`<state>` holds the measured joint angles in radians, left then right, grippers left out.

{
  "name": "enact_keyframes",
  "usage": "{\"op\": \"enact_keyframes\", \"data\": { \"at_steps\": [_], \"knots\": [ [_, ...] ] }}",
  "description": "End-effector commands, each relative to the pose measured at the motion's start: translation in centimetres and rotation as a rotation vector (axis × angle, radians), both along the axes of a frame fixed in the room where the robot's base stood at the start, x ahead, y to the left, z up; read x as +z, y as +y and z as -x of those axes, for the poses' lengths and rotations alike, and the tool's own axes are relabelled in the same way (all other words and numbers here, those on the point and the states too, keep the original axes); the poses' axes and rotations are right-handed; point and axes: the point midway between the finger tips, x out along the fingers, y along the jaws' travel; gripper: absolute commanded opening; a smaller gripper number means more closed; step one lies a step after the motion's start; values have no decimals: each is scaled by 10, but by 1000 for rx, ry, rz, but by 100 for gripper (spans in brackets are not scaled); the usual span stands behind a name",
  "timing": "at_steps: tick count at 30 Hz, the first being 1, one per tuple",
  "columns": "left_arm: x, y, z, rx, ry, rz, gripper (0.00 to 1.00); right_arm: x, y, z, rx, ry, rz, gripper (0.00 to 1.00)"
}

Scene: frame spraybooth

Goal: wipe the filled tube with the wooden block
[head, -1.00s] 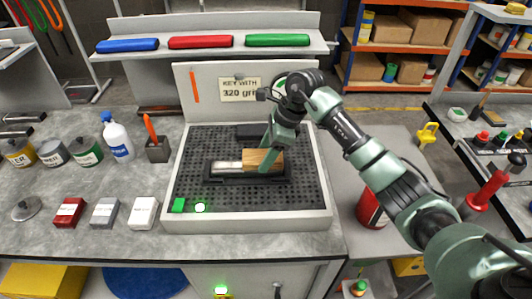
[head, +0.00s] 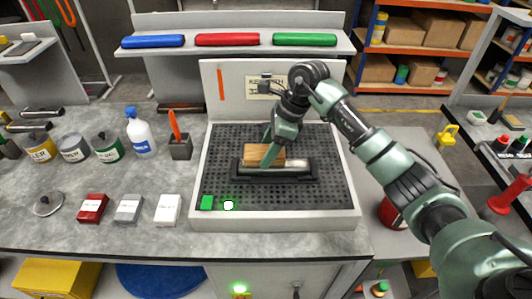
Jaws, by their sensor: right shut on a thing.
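The wooden block (head: 254,155) is in my right gripper (head: 269,156), whose fingers are shut on it. The block rests over the left part of the tube (head: 298,165), which lies in a dark cradle (head: 275,179) on a perforated black bed. The tube's silvery right end shows; its left part is hidden by the block and the fingers. Whether block and tube touch cannot be told for sure. My left gripper is not in view.
The pale booth tray (head: 280,218) has a raised rim and a back panel. A blue-capped bottle (head: 140,132), several cans and three sanding blocks stand to the left. A red can (head: 392,213) is at right.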

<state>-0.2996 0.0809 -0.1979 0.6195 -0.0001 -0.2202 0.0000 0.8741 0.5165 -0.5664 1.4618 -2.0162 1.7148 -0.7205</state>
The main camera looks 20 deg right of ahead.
Motion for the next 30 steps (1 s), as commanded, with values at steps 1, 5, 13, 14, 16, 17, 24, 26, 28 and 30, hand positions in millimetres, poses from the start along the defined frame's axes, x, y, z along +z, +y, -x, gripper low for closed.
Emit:
{"op": "enact_keyframes", "data": {
  "at_steps": [1, 5, 13, 14, 16, 17, 24, 26, 28, 30],
  "knots": [
    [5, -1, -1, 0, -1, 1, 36, 10, -2, -1, -3, -6, 1, 18],
    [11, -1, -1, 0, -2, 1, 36, 22, -5, -1, -4, -6, 1, 18],
    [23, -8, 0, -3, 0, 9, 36, 46, -10, 0, -8, -6, 1, 18],
    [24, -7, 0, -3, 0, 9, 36, 49, -11, 0, -9, -5, 1, 18],
    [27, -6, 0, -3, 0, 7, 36, 55, -13, 1, -10, -6, 1, 18],
    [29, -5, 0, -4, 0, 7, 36, 57, -13, 1, -10, -4, 0, 18],
    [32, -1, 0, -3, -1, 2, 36, 66, -15, 2, -10, -5, -1, 18],
    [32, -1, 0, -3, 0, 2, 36, 66, -15, 2, -10, -5, -1, 18],
    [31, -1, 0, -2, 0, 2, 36, 65, -15, 2, -10, -5, -1, 18],
    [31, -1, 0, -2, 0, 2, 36, 65, -15, 2, -10, -5, -1, 18]
  ]
}}
